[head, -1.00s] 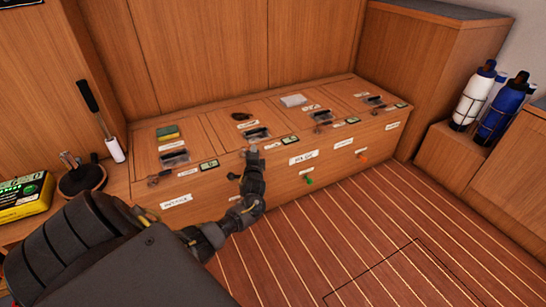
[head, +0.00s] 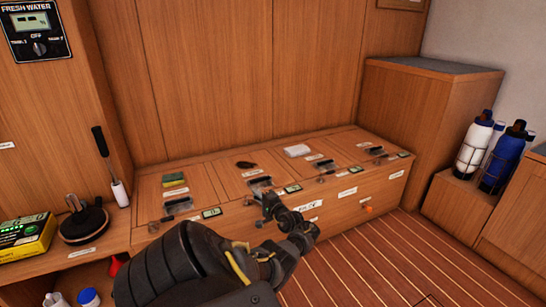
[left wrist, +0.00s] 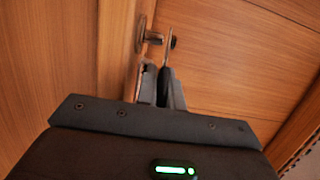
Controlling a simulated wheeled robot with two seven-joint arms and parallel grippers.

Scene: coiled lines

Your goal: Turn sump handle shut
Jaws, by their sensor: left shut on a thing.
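My left gripper (head: 262,198) is at the front top edge of the low wooden locker bench. In the left wrist view its fingers (left wrist: 163,88) are shut on a slim dark handle (left wrist: 167,60), which stands beside a metal fitting (left wrist: 150,38) on the wood. I take this as the sump handle, but its label cannot be read. The gripper and wrist cover most of it in the head view. Whether the handle is at its shut position cannot be told. My right gripper is not in view.
An orange handle (head: 368,209) sticks out of the bench front at right. A green sponge (head: 174,180), a white block (head: 297,150) and small dark trays lie on top. Bottles (head: 474,145) stand far right. The striped floor (head: 375,260) is clear.

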